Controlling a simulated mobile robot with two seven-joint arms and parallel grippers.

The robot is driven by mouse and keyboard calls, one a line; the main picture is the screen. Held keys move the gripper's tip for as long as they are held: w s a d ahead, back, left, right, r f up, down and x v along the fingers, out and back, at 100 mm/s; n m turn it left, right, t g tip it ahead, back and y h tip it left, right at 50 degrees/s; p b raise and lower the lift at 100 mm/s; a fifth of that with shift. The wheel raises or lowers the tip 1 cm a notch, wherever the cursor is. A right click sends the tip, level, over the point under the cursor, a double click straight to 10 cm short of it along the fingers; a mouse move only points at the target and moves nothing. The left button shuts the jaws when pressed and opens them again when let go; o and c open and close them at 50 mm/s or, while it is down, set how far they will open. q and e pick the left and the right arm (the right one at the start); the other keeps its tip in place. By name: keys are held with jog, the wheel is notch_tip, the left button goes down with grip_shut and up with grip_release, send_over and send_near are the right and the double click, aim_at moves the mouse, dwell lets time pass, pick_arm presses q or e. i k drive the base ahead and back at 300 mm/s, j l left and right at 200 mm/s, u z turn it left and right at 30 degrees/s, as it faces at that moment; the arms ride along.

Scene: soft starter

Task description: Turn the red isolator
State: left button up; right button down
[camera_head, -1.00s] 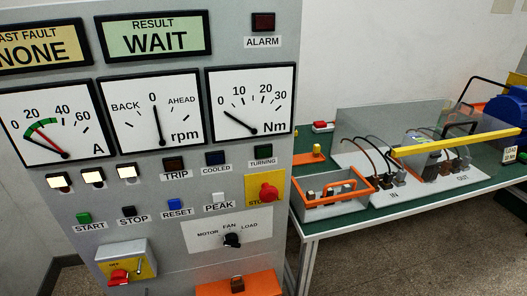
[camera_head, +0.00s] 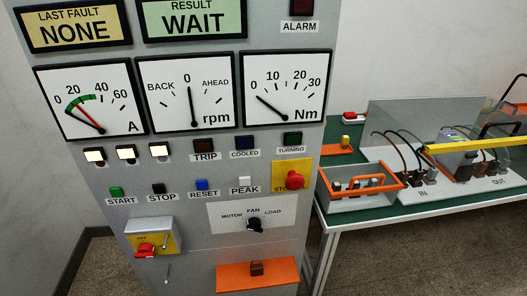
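The red isolator (camera_head: 145,250) is a small red handle on a yellow plate (camera_head: 165,241) at the lower left of the grey control panel (camera_head: 200,262). A grey box with a sloping top frames the plate. Small lettering above the handle seems to read OFF. A thin metal piece hangs at the plate's right side; its exact form is too small to tell. Neither of my grippers is in view, and nothing touches the isolator.
A red stop knob (camera_head: 294,180) sits on a yellow plate at right, above a black selector (camera_head: 254,224). An orange ledge (camera_head: 285,273) juts out below. A green bench (camera_head: 345,217) stands right, bearing an orange-edged tray (camera_head: 345,203). Floor shows at lower left.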

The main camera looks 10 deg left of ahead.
aim_at(145, 251)
jog(key=u, duration=1.15)
